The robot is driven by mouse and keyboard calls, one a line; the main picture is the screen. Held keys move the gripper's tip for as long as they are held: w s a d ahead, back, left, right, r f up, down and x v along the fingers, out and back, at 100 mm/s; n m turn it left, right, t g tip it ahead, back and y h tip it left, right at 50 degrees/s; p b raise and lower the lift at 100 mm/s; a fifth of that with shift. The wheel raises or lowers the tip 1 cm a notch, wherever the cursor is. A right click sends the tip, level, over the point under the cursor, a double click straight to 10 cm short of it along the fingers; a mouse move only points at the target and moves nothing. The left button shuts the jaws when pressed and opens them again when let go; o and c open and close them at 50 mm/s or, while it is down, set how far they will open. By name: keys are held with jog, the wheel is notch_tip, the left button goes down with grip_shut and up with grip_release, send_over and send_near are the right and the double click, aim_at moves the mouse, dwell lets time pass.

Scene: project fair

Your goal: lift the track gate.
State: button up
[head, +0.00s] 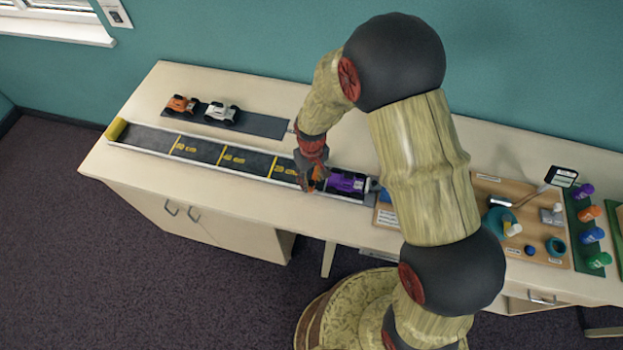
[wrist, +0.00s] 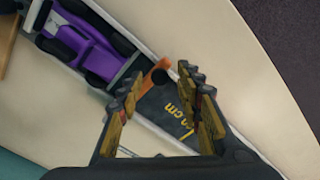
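The track runs left to a yellow end block (head: 116,130). Behind it, an orange car (head: 181,104) and a white car (head: 221,112) stand on a dark strip. At right a wooden board (head: 490,192) holds small items, beside several coloured bottles. The bench front edge is close to the track.

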jog(key=shift+f, duration=0.1)
jog(key=shift+c, duration=1)
jog(key=c, duration=0.7)
grip_shut()
